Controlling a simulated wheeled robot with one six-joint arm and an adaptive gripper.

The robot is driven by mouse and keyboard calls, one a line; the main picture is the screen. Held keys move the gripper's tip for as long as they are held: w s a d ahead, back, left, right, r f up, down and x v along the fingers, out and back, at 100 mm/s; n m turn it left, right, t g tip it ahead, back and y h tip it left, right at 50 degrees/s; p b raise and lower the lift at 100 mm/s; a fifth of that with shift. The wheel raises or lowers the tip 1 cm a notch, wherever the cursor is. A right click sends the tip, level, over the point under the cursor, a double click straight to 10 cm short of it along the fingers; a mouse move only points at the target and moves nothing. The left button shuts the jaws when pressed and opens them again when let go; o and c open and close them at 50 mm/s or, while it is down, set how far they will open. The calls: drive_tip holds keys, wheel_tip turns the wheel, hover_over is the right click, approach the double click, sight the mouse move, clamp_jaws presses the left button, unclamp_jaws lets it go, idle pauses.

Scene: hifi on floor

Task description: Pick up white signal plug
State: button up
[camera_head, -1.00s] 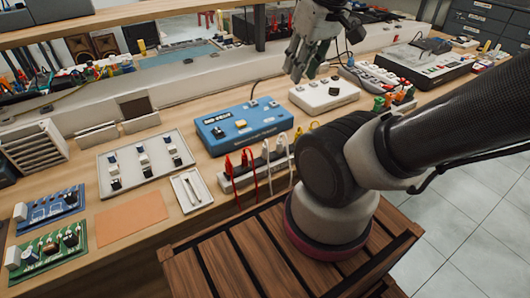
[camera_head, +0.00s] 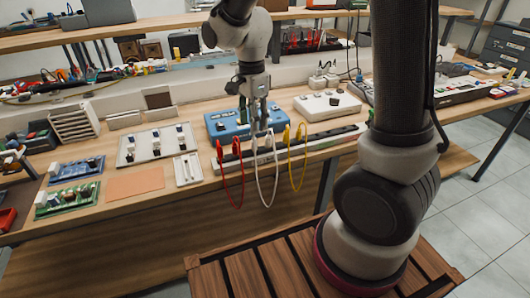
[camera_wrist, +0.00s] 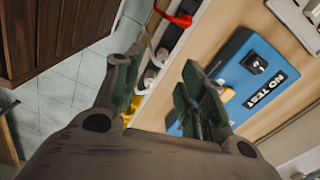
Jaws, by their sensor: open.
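The white signal plug's cable (camera_head: 265,203) hangs in a loop over the front of the bench, between a red cable (camera_head: 228,206) and a yellow cable (camera_head: 297,190). Its upper ends meet a grey-white socket strip (camera_head: 335,138). My gripper (camera_head: 258,122) points down just above the strip at the white cable's ends, and partly hides the plug. In the wrist view my gripper (camera_wrist: 158,88) is open, and the white cable (camera_wrist: 150,38) shows beyond the fingers. I cannot tell whether the fingers touch the plug.
A blue NO TEST box (camera_head: 222,124) stands behind the strip, close to my gripper. A red plug (camera_wrist: 178,16) and a yellow plug (camera_wrist: 130,112) are nearby. A white box (camera_head: 327,104) is at the right, a small tray (camera_head: 187,169) at the left. A wooden crate (camera_head: 235,280) is in front.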

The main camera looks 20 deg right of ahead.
sight(254, 140)
drive_tip(key=shift+w+a+f+m, duration=0.1)
drive_tip(key=shift+w+m, duration=0.05)
drive_tip(key=shift+m, duration=1.05)
drive_tip(key=shift+f, duration=0.3)
wheel_tip(254, 140, down, 7)
drive_tip(key=shift+f, duration=0.1)
drive_tip(key=shift+w, duration=0.1)
clamp_jaws()
